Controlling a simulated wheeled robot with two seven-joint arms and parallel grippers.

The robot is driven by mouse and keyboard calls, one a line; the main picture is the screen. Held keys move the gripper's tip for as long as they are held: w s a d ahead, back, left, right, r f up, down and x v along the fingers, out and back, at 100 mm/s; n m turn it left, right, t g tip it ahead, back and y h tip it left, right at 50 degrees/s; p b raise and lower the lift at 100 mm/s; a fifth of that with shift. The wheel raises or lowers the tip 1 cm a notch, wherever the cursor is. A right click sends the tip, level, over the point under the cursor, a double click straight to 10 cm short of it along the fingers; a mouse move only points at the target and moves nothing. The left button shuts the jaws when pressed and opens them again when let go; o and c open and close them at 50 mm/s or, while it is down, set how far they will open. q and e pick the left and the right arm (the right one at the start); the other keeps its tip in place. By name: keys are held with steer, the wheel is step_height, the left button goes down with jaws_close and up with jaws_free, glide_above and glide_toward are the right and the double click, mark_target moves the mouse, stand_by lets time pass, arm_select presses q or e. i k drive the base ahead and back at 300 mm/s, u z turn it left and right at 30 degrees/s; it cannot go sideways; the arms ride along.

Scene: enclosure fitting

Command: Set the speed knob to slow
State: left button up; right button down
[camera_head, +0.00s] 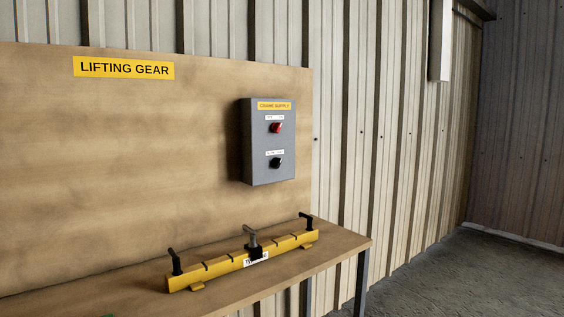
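A grey control box (271,141) labelled "CRANE SUPPLY" is fixed to the wooden board, near its right edge. It carries a red knob (276,128) above and a black knob (275,162) below, each under a small white label. The label over the black knob is too small to read surely, so I cannot tell if this is the speed knob or which way it points. Neither of my grippers is in view.
A wooden bench (336,249) runs below the board. A yellow bar (220,265) with several slots and black handles lies on it. A yellow "LIFTING GEAR" sign (124,68) is on the board. Open concrete floor (460,275) lies to the right.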

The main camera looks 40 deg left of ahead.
mark_target(276, 162)
steer(key=u, duration=0.75)
steer(key=i, duration=0.95)
steer(key=u, duration=1)
